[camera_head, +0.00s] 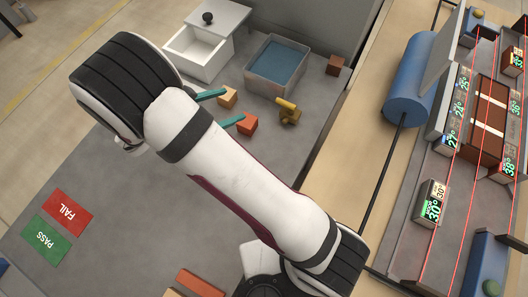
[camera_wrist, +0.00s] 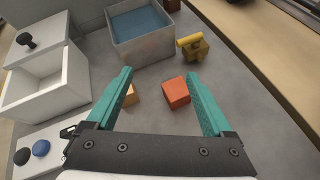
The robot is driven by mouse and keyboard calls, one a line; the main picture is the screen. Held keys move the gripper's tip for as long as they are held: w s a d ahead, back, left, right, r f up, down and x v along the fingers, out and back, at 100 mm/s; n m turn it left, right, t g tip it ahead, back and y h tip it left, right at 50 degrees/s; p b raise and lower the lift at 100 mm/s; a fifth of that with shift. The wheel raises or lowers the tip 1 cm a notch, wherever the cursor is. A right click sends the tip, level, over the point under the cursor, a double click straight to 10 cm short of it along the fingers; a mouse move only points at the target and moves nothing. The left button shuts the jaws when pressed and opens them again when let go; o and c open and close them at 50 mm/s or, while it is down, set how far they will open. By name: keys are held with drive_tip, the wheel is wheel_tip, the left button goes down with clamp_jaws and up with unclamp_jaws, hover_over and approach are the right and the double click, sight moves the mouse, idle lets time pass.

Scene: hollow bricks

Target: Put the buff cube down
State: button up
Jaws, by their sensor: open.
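The buff cube (camera_head: 228,97) rests on the grey table between the white drawer box and the orange-red cube (camera_head: 246,126). In the wrist view the buff cube (camera_wrist: 131,97) shows just inside my left finger, which partly hides it. The orange-red cube (camera_wrist: 176,93) stands to its right, nearer the right finger, with a gap between the cubes. My gripper (camera_wrist: 159,73) has its two teal fingers wide apart and nothing is held between them. In the head view my gripper (camera_head: 233,104) is beside both cubes; whether a finger touches either cube I cannot tell.
A grey bin with a blue inside (camera_head: 250,78) and a white box with an open drawer (camera_head: 190,63) stand behind. A brass valve-like part (camera_head: 288,112) and a brown cube (camera_head: 335,64) are to the right. Red FAIL (camera_head: 68,211) and green PASS (camera_head: 46,240) mats lie front left.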

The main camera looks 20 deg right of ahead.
drive_tip(key=s+d+r+m+g+y, duration=0.3)
drive_tip(key=s+d+r+m+g, duration=0.5)
drive_tip(key=s+m, duration=0.35)
drive_tip(key=s+a+r+m+t+y, duration=0.1)
drive_tip(key=s+a+r+m+y, duration=0.1)
drive_tip(key=s+m+y, duration=0.2)
drive_tip(key=s+a+r+m+t+y, duration=0.1)
drive_tip(key=s+m+y, duration=0.4)
drive_tip(key=s+m, duration=0.4)
drive_tip(key=shift+a+r+m+y, duration=0.3)
drive_tip(key=shift+a+r+m, duration=0.1)
drive_tip(key=shift+m, duration=0.55)
